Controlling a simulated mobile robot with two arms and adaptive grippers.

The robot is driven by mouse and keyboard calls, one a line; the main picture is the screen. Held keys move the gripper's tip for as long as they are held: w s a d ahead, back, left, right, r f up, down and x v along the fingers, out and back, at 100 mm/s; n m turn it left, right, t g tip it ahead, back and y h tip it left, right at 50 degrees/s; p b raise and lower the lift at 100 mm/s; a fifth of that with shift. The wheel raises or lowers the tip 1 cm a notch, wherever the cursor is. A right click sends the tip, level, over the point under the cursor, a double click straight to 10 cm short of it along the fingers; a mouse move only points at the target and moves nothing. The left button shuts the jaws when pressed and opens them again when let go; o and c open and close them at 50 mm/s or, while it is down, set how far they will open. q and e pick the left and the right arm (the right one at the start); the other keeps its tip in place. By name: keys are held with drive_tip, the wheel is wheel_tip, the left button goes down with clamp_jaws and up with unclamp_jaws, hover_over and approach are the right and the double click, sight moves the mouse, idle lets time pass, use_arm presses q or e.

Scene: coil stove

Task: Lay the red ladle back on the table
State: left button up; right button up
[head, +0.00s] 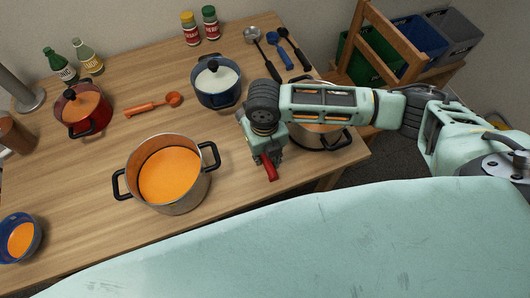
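My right gripper (263,150) hangs over the right part of the wooden table (110,142), with my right arm reaching in from the right. It is shut on a red piece (270,168) that sticks out below the fingers. This looks like the handle of the red ladle; the rest of the ladle is hidden behind the gripper and arm. An orange ladle (155,105) lies on the table, left of the blue pot. My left gripper is not in view.
A large steel pot (183,205) of orange soup stands left of my gripper. A second pot (330,141) is partly under my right arm. A blue pot (218,98), red pot (88,124) and blue bowl (33,246) also stand there. Bare wood lies between the steel pot and my gripper.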

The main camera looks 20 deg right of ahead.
drive_tip(key=shift+o, duration=1)
wheel_tip(320, 180, up, 12)
drive_tip(key=shift+r, duration=0.15)
drive_tip(key=shift+s+a, duration=0.1)
